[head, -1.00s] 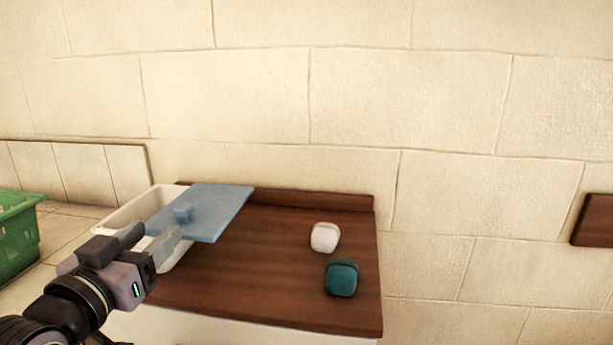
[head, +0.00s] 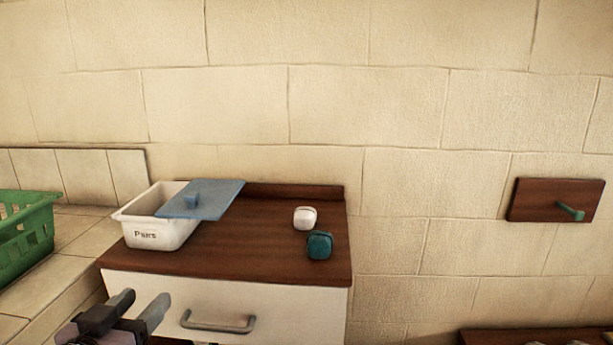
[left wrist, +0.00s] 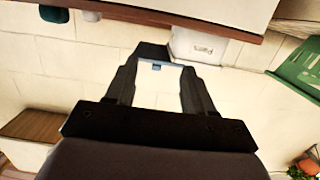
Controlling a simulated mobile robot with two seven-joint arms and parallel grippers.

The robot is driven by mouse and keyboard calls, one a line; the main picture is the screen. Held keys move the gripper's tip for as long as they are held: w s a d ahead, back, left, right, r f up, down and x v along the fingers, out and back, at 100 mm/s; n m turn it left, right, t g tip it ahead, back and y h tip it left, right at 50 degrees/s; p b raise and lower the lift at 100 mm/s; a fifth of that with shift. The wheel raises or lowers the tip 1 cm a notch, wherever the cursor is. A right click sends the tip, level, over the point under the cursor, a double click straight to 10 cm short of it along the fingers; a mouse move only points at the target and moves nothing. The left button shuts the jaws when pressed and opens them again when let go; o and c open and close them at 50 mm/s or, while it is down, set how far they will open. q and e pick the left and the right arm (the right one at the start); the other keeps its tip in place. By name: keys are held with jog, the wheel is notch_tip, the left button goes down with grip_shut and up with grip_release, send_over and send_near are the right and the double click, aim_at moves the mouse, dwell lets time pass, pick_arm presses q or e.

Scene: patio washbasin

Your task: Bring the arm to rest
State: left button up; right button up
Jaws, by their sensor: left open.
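My left gripper (head: 139,307) is open and empty at the lower left of the head view, in front of the white drawer front and below the countertop. In the left wrist view its two fingers (left wrist: 163,62) stand apart with nothing between them. My right gripper is in neither view.
A wooden-topped cabinet (head: 235,235) holds a white bin (head: 160,237) marked "Pairs", a blue lid (head: 215,201) lying partly over it, a white rolled item (head: 304,218) and a teal one (head: 319,246). A green basket (head: 28,238) stands left. A wall peg (head: 570,211) is right.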

pick_arm(q)
jog(key=s+d+f+g+p, duration=0.2)
jog(key=s+f+g, duration=0.1)
jog(key=s+f, duration=0.6)
jog(key=s+d+f+m+g+p, duration=0.1)
jog(key=s+f, duration=0.7)
jog(key=f, duration=0.8)
jog(key=shift+s+d+f+g+h+p, duration=0.15)
jog(key=shift+s+d+g+h+p, duration=0.25)
jog(key=shift+d+g+p, duration=0.65)
